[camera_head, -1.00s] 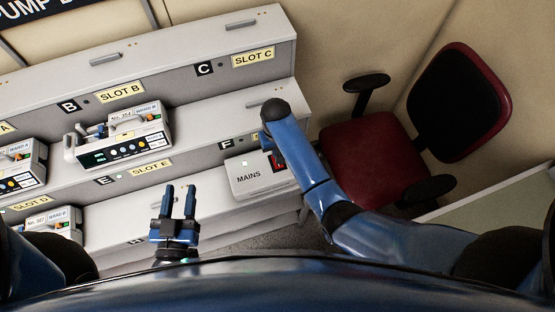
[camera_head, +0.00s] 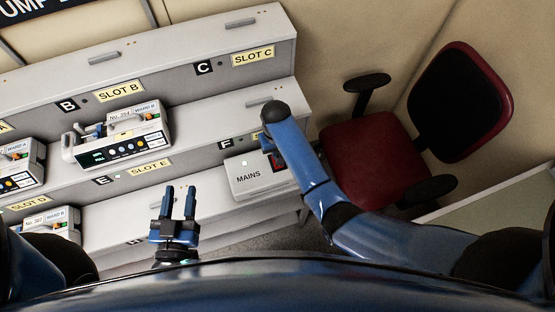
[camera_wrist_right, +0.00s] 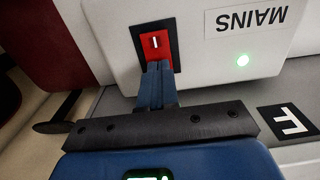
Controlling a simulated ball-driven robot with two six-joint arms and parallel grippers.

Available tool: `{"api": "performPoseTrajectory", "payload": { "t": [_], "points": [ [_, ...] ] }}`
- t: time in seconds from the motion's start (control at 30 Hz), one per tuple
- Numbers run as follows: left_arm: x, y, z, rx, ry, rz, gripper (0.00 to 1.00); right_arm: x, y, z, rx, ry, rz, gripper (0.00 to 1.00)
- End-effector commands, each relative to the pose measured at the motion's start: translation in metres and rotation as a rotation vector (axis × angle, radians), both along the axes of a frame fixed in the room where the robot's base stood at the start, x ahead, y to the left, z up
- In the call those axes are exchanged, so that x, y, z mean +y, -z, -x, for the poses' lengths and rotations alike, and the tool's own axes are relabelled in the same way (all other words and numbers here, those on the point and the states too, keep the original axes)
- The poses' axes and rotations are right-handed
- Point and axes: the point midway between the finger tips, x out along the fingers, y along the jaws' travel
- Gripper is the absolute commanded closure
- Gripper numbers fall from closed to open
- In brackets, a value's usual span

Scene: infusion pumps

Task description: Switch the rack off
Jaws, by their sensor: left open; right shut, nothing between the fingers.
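The white MAINS box (camera_head: 255,178) sits on the lower shelf under label F. In the head view my right forearm partly hides the switch (camera_head: 279,161) and the gripper. My left gripper (camera_head: 180,189) is open and empty in front of the lower shelf.
Pumps stand on the rack: one at slot B (camera_head: 120,140), others at the left (camera_head: 20,165) and lower left (camera_head: 50,222). A red and black chair (camera_head: 365,150) stands right of the rack. The upper shelf at slot C (camera_head: 240,105) is clear.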

Motion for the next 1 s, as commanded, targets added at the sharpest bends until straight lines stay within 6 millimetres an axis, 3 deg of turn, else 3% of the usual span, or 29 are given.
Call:
{"api": "performPoseTrajectory", "payload": {
  "t": [0.47,1.0],
  "points": [
    [0.000,0.000,0.000,0.000,0.000,0.000,0.57,0.000,0.001,0.000,0.002,0.000,0.001,1.00],
    [0.000,-0.038,0.000,0.000,0.000,0.000,0.57,0.000,-0.036,0.000,0.001,0.000,0.000,1.00]
  ]
}}
